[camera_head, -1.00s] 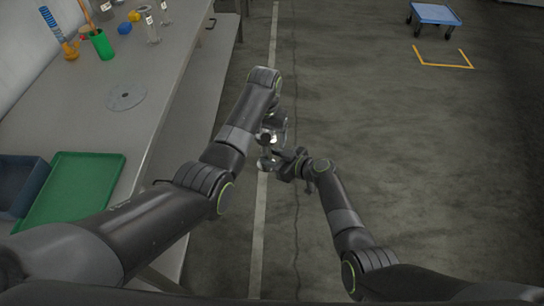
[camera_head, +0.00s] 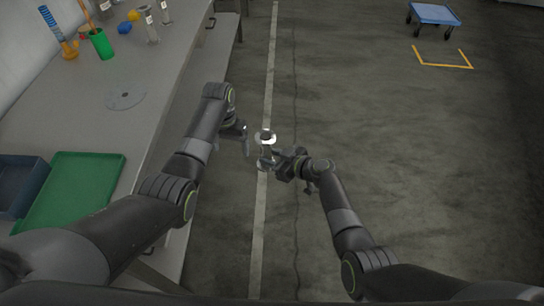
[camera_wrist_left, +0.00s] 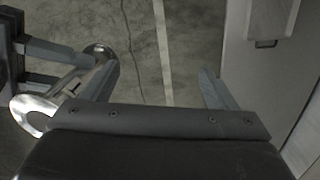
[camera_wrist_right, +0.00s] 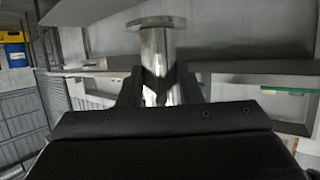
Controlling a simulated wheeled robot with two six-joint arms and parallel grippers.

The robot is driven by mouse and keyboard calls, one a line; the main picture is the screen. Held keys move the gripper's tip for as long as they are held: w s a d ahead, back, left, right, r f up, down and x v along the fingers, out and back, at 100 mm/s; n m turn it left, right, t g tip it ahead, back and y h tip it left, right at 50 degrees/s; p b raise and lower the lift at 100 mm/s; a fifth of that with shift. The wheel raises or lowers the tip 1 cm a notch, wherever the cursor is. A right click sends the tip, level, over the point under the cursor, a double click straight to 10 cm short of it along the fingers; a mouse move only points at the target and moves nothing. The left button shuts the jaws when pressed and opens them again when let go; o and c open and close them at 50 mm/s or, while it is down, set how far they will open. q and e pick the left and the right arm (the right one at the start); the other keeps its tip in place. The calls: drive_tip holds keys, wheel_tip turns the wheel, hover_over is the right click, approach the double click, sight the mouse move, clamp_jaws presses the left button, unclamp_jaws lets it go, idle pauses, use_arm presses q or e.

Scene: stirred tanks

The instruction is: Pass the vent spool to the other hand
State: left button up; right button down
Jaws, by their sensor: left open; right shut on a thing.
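The vent spool (camera_head: 266,148) is a shiny metal tube with a flange at each end, held upright above the floor beside the bench. My right gripper (camera_head: 273,160) is shut on its tube from the right. In the right wrist view the spool (camera_wrist_right: 155,62) stands between the fingers, upper flange clear; its lower part is hidden. My left gripper (camera_head: 246,138) is open and empty, just left of the spool.
The grey bench (camera_head: 95,130) runs along the left, with a green tray (camera_head: 75,185), a dark blue bin (camera_head: 18,180), a grey disc (camera_head: 126,96) and a green cup (camera_head: 102,44). Labelled metal pieces (camera_head: 152,28) stand at its back. Floor to the right is clear; a blue cart (camera_head: 434,14) is far off.

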use_arm(q)
drive_tip(key=s+a+f+n, duration=0.2)
drive_tip(key=s+a+f, duration=0.2)
drive_tip(key=s+f, duration=0.85)
drive_tip(key=s+a+f+n, duration=0.35)
drive_tip(key=s+f, duration=0.65)
drive_tip(key=f, duration=0.6)
drive_tip(key=s+a+f, duration=0.2)
drive_tip(key=s+f, duration=0.1)
drive_tip(key=s, duration=0.7)
drive_tip(key=s+a+f+m+t+y, duration=0.1)
drive_tip(key=s+a+f, duration=0.1)
drive_tip(key=s, duration=0.8)
drive_tip(key=s+a+f+m, duration=0.1)
drive_tip(key=s+a+f, duration=0.2)
drive_tip(key=s, duration=0.7)
drive_tip(key=shift+s+a+f+t+y, duration=0.2)
drive_tip(key=shift+a+f+t+y, duration=0.15)
drive_tip(key=shift+a+t, duration=0.1)
drive_tip(key=shift+m, duration=0.25)
